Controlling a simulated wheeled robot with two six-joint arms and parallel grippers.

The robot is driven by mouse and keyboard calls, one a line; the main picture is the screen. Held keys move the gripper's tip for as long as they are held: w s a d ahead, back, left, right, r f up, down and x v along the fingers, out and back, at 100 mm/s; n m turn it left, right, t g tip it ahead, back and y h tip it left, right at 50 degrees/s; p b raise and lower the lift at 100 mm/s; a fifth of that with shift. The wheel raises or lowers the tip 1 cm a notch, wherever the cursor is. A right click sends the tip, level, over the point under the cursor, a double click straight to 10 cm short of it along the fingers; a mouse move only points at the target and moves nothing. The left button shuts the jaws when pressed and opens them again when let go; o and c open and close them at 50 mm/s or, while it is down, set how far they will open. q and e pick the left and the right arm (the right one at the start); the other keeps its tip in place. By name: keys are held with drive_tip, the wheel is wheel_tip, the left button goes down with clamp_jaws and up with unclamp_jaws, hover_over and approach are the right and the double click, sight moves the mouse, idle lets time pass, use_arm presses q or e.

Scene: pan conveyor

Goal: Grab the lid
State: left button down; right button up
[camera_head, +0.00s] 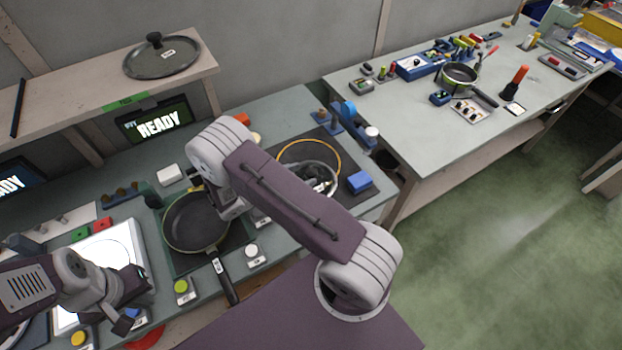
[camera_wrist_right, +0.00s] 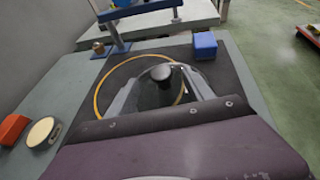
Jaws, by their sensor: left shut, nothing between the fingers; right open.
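I cannot tell whether the fingers touch the knob. In the head view my right gripper (camera_head: 322,182) is over this mat, partly behind my arm. Another dark lid (camera_head: 160,62) with a black knob lies on the upper left shelf. My left gripper (camera_head: 123,318) is shut and empty at the lower left.
A dark frying pan (camera_head: 196,222) sits left of my right arm, its handle toward the front edge. A blue block (camera_head: 359,182) lies at the mat's right. The yellow ring (camera_head: 335,155) is partly covered. A second table (camera_head: 420,130) holds tools and another pan (camera_head: 459,75).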

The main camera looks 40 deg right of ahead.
sight(310, 173)
drive_tip(key=p+x, duration=0.1)
drive_tip(key=x, duration=0.4)
drive_tip(key=shift+s+d+f, duration=0.1)
drive_tip(key=shift+d, duration=0.1)
drive_tip(key=shift+a, duration=0.2)
drive_tip(key=c, duration=0.7)
clamp_jaws()
